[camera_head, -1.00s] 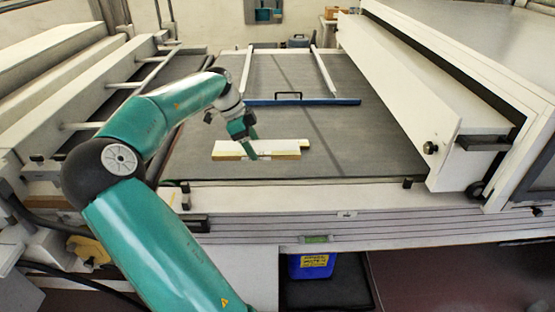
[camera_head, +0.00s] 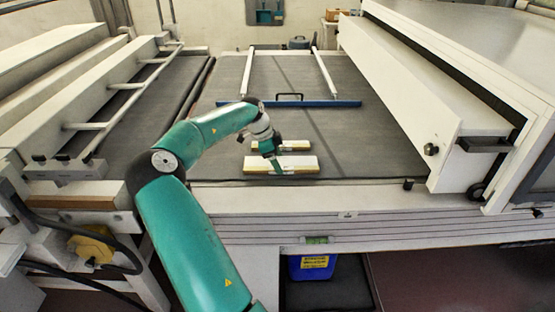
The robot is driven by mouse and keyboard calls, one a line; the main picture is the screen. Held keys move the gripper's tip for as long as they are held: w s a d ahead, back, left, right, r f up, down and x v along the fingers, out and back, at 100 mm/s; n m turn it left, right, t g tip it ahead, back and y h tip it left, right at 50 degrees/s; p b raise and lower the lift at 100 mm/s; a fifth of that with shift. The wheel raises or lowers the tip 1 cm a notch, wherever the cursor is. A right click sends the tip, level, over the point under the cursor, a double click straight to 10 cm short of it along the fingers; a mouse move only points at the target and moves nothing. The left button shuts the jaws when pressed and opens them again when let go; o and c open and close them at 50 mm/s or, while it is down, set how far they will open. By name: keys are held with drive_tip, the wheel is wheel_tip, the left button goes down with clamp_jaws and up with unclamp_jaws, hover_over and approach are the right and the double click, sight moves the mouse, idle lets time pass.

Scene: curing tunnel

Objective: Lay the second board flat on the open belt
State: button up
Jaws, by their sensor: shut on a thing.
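My gripper (camera_head: 275,162) is over the near part of the grey open belt (camera_head: 370,165), shut on a pale board (camera_head: 302,165) with a yellowish front edge. This board looks level and is low over the belt; I cannot tell whether it touches it. Another pale board (camera_head: 296,146) lies flat on the belt just behind it, partly hidden by my gripper and wrist. The two boards look roughly parallel, with a narrow dark strip between them.
A blue crossbar with a black handle (camera_head: 289,97) spans the belt behind the boards, with two white rails (camera_head: 325,70) beyond. A white housing (camera_head: 430,110) borders the right. Bare belt lies right of the boards. A blue container (camera_head: 312,267) stands below the front edge.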

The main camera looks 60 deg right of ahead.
drive_tip(key=o, duration=1)
drive_tip(key=shift+s+d, duration=0.1)
drive_tip(key=shift+o, duration=0.2)
drive_tip(key=v, duration=1.2)
